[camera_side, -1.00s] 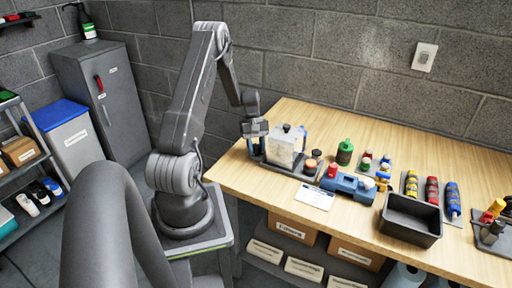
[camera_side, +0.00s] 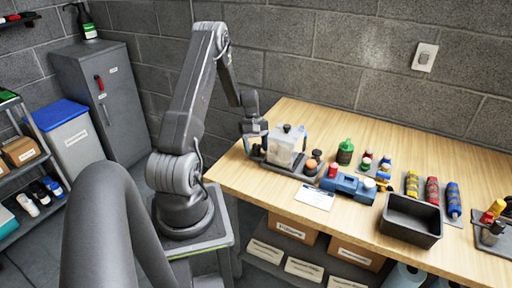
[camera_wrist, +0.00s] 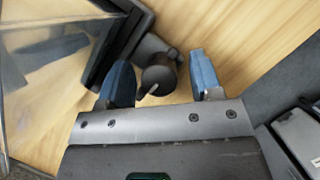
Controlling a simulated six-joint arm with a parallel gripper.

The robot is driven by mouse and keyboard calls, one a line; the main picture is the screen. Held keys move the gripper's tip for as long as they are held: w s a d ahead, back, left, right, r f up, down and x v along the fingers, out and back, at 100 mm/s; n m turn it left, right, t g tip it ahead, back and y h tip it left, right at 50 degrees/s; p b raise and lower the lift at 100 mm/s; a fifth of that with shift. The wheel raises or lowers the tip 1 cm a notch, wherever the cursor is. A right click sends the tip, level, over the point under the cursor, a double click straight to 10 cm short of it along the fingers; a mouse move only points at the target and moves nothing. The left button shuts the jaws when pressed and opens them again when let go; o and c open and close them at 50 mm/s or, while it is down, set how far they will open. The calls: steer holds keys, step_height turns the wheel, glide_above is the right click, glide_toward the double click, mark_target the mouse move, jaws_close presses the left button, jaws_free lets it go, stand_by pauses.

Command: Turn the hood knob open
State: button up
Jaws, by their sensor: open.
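The hood (camera_side: 285,148) is a clear box with a dark handle on top, standing near the left end of the bench. In the wrist view its clear wall (camera_wrist: 45,95) fills the left side. A dark round knob (camera_wrist: 158,80) with a light pointer mark sits beside it on a dark mount. My gripper (camera_wrist: 161,82) is open, with one blue fingertip on each side of the knob. A gap shows on both sides in this view. In the side view my gripper (camera_side: 254,146) is at the hood's left side and the knob cannot be made out.
A green bottle (camera_side: 345,152), a blue device (camera_side: 348,186) and a white card (camera_side: 315,195) lie right of the hood. A black bin (camera_side: 410,220) stands further right, with several banded cylinders behind it. The bench's left edge is just below my gripper.

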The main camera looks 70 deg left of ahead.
steer(key=shift+r, duration=0.1)
steer(key=v, duration=1.2)
